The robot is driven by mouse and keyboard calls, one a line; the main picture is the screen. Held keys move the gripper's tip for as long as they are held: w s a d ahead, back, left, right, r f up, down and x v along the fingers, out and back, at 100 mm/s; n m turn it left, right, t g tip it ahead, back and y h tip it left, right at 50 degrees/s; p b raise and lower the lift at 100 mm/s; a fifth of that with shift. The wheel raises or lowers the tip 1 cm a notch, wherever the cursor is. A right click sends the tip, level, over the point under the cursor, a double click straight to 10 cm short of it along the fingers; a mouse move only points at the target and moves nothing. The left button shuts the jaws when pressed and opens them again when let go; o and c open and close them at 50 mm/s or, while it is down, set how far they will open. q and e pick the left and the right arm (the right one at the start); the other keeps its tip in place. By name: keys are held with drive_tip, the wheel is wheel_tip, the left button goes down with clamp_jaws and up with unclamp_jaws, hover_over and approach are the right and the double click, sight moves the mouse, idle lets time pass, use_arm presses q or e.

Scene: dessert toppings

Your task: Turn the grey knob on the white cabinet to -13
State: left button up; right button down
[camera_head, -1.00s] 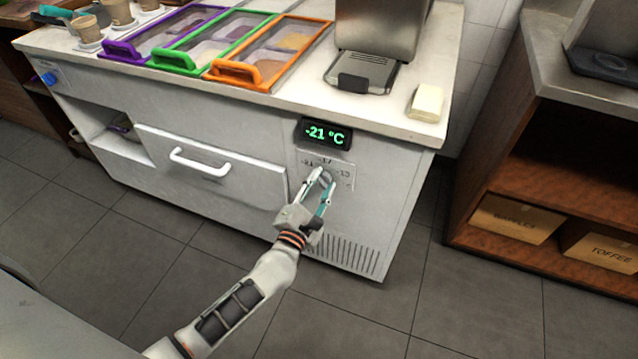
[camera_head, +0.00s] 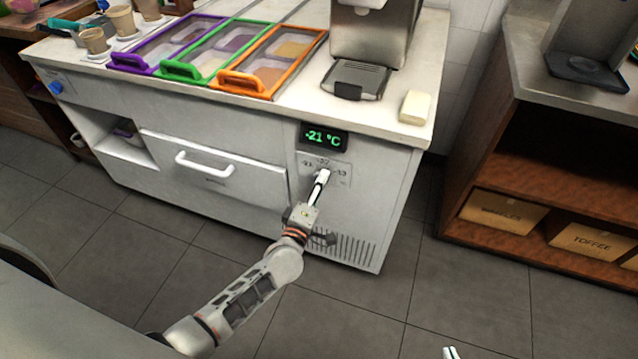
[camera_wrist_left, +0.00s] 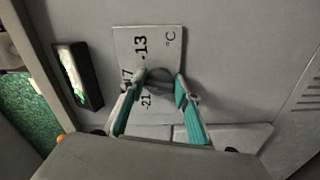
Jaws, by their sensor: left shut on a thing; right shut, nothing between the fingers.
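The white cabinet (camera_head: 235,205) has a dial plate (camera_head: 343,172) on its front, marked -21, -17 and -13. The display (camera_head: 323,137) above it reads -21 °C. My left gripper (camera_head: 323,174) is at the plate, its fingers seen nearly edge-on and largely hiding the knob in the head view. In the left wrist view, the grey knob (camera_wrist_left: 160,76) sits between the two teal-backed fingers of this gripper (camera_wrist_left: 160,84), which is shut on it. The knob's pointer cannot be made out. A tip of my right gripper (camera_head: 450,352) shows at the bottom edge, shut and empty.
A drawer handle (camera_head: 205,165) sticks out left of the dial, and vent slots (camera_head: 350,250) lie below it. Topping bins, a steel machine (camera_head: 375,35) and a pale block (camera_head: 415,107) are on the counter. A brown shelf (camera_head: 530,165) stands right. The floor in front is clear.

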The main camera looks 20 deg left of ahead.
use_arm(q)
drive_tip(key=shift+a+f+m+p, duration=0.1)
drive_tip(key=shift+m+p, duration=1)
drive_tip(key=shift+m, duration=3.5)
drive_tip(key=o, duration=1.1)
drive_tip(key=shift+o, duration=0.2)
